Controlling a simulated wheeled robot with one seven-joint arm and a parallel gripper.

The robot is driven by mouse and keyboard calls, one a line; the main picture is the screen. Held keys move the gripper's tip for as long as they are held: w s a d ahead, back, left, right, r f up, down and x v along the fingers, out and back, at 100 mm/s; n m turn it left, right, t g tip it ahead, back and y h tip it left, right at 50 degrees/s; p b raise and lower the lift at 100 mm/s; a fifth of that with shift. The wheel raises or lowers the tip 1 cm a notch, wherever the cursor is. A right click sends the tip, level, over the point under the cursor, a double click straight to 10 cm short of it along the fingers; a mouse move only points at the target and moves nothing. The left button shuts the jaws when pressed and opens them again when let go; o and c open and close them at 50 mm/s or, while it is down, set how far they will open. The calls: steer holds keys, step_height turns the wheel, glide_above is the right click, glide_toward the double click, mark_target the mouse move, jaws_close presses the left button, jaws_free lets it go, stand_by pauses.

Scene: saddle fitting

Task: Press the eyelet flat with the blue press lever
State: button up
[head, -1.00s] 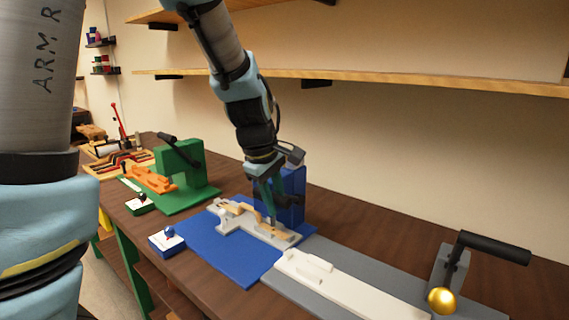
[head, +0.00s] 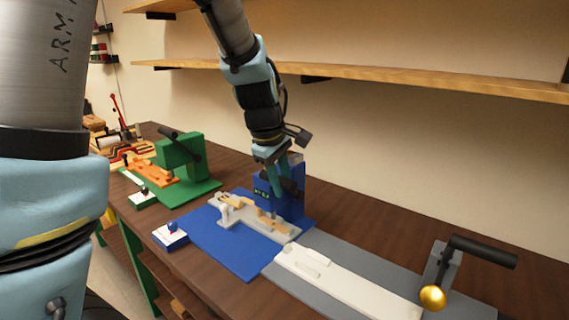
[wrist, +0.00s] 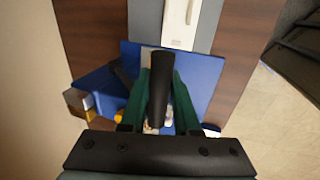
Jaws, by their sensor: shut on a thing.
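The blue press (head: 266,199) stands at the back of its blue base plate (head: 238,258) in the head view. A pale fixture (head: 270,228) with tan pieces lies on the plate, under and in front of the press. The eyelet is too small to tell apart.
A green press (head: 180,157) with an orange fixture stands to the left. A small white box with a blue knob (head: 170,236) sits beside the blue plate. A grey station (head: 350,285) with a black-handled lever and gold ball (head: 433,298) lies to the right. A shelf (head: 350,78) runs above.

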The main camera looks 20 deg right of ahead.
steer(key=w+d+r+p, duration=0.1)
steer(key=d+r+p, duration=0.1)
steer(key=r+p, duration=0.1)
steer(key=shift+w+d, duration=0.25)
steer(key=shift+w, duration=0.1)
steer(key=shift+o, duration=0.2)
steer(key=shift+o, duration=0.4)
steer(key=shift+r, duration=0.15)
steer(key=o, duration=0.8)
steer(key=shift+d, duration=0.1)
steer(key=shift+c, duration=0.2)
steer(key=shift+f, duration=0.2)
steer(key=shift+r, duration=0.1)
